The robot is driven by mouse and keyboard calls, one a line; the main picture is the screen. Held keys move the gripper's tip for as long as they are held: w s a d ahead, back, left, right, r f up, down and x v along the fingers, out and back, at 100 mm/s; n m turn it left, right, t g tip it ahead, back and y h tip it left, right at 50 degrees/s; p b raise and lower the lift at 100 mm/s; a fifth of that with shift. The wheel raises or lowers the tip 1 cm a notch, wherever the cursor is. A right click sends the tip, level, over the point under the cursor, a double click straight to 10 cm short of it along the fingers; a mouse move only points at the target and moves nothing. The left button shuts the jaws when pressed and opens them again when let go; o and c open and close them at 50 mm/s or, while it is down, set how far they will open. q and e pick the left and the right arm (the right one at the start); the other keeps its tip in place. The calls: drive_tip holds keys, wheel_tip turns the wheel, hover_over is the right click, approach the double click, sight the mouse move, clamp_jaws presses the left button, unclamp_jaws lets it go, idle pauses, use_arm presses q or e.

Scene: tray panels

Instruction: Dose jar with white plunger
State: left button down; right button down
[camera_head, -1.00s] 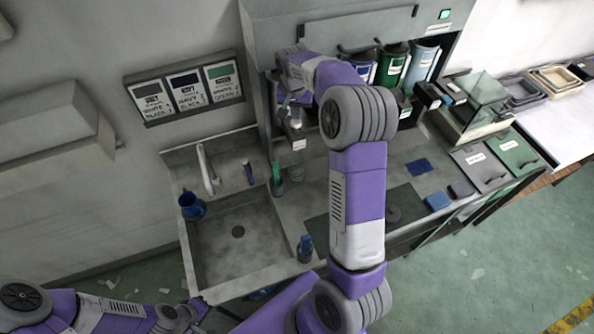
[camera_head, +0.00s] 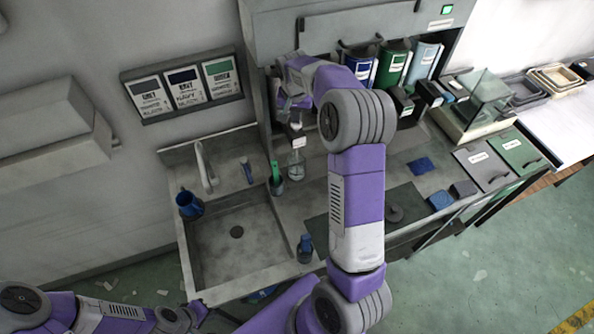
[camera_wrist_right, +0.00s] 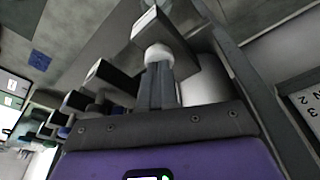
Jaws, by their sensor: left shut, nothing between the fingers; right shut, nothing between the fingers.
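A clear jar (camera_head: 297,165) stands upright on the counter below the leftmost dispenser outlet, right of the sink. My right gripper (camera_head: 287,103) is at that dispenser, above the jar. In the right wrist view its shut, empty fingers (camera_wrist_right: 158,82) point at a round white plunger (camera_wrist_right: 157,53) under a dark block with a pale front. The tips overlap the plunger; I cannot tell whether they touch it. The dispenser's hopper is mostly hidden behind my right arm. My left gripper (camera_head: 196,311) is low at the left, shut, far from the jar.
Blue (camera_head: 360,67), green (camera_head: 391,68) and light-blue (camera_head: 423,65) hoppers stand right of my arm. A green bottle (camera_head: 277,183) stands left of the jar. The sink (camera_head: 235,265) has a blue cup (camera_head: 190,205) and a blue-topped bottle (camera_head: 305,247) at its edges.

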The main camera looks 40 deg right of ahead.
drive_tip(key=shift+a+f, duration=0.1)
drive_tip(key=shift+f, duration=0.4)
drive_tip(key=shift+r, duration=0.1)
drive_tip(key=shift+w+d+p+v, duration=0.15)
drive_tip(key=shift+p+v, duration=0.55)
drive_tip(key=shift+v, duration=0.3)
drive_tip(key=shift+w+d+p+v, duration=0.1)
drive_tip(key=shift+d+p+v, duration=0.05)
drive_tip(key=shift+p+v, duration=0.7)
drive_tip(key=shift+r, duration=0.15)
